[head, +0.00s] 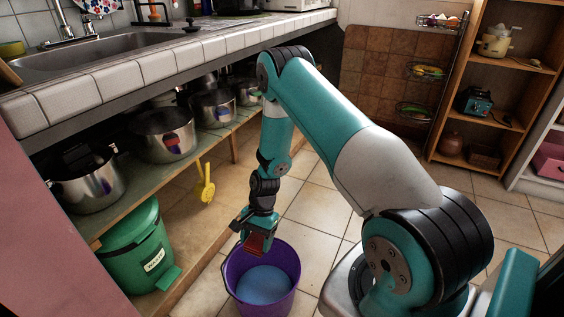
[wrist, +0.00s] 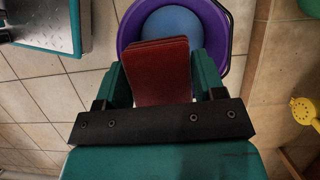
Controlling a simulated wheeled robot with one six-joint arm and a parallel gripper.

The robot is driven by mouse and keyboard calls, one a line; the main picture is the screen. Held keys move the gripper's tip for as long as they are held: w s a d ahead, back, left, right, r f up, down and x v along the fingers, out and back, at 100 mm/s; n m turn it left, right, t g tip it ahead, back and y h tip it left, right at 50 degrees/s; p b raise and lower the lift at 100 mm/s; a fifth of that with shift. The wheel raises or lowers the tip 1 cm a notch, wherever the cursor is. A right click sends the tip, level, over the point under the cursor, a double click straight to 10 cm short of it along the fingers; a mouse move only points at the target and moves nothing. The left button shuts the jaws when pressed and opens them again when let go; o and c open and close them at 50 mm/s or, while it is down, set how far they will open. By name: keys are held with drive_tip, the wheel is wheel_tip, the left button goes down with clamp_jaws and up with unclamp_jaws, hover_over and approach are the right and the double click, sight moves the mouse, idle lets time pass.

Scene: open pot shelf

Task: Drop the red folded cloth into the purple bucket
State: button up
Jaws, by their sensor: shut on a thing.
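My gripper (head: 257,238) points down, shut on the red folded cloth (head: 255,244). In the wrist view the cloth (wrist: 159,75) sits between the two fingers of my gripper (wrist: 160,85), its far end projecting past them. The purple bucket (head: 231,280) stands on the tiled floor, below the gripper, with a blue inside bottom showing. In the wrist view the purple bucket (wrist: 241,30) lies beyond the cloth, whose far end overlaps the bucket's opening. The cloth hides part of the bucket, and the height between them is hard to tell.
A green lidded bin (head: 140,248) stands left of the bucket, under the shelf. Steel pots (head: 163,137) line the open shelf beneath the tiled counter (head: 160,65).

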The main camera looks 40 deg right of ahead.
drive_tip(key=w+d+f+m+t+b, duration=0.1)
drive_tip(key=f+m+b, duration=0.2)
drive_tip(key=f+b, duration=0.5)
drive_tip(key=w+d+f+m+t+b, duration=0.1)
drive_tip(key=f+m+b, duration=0.3)
drive_tip(key=f+b, duration=0.5)
drive_tip(key=shift+w+d+f+t+b, duration=0.15)
drive_tip(key=shift+w+d+t+b, duration=0.2)
drive_tip(key=shift+d+t+b, duration=0.35)
drive_tip(key=shift+a, duration=0.15)
drive_tip(key=o, duration=1)
drive_tip(key=shift+o, duration=0.2)
drive_tip(key=p+v, duration=0.8)
drive_tip(key=v, duration=0.9)
drive_tip(key=shift+w+r, duration=0.25)
drive_tip(key=shift+w, duration=0.05)
